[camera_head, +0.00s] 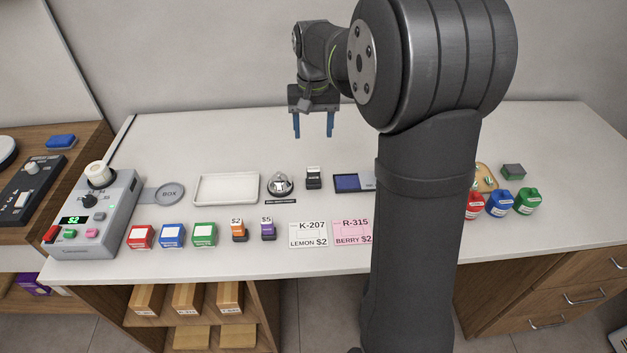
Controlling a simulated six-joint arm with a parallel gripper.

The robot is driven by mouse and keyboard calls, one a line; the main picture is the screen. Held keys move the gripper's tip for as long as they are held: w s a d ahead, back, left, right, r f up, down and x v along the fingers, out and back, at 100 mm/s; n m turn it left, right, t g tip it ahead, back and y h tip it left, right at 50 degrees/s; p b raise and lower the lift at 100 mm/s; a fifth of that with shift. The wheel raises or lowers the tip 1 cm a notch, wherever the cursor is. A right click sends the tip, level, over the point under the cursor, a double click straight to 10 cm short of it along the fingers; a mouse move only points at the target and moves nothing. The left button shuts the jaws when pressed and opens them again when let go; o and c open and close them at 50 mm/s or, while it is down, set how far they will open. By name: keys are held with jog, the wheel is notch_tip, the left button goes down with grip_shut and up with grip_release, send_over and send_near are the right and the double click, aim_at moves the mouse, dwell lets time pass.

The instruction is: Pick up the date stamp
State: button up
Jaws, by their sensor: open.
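A small black stamp with a pale label (313,178), which looks like the date stamp, stands upright on the white counter between a silver bell and a blue ink pad (347,183). Its label is too small to read. My gripper (313,127) is open and empty, with its two blue fingers pointing down. It is above the back of the counter and appears farther back than the stamp, apart from it.
A bell (280,184), an empty white tray (226,189), orange (238,232) and purple (268,230) price stamps, and cards reading K-207 (308,234) and R-315 (352,232) surround it. My arm hides part of the counter (225,130), whose back left is clear.

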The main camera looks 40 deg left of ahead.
aim_at(313, 168)
notch_tip(313, 168, down, 11)
jog(key=shift+r, duration=0.2)
jog(key=shift+w+a+f, duration=0.1)
jog(key=shift+f, duration=1.25)
jog(key=shift+w+a+f, duration=0.1)
jog(key=shift+f, duration=1.25)
jog(key=shift+c, duration=0.5)
jog(key=c, duration=0.9)
jog(key=shift+r, duration=0.15)
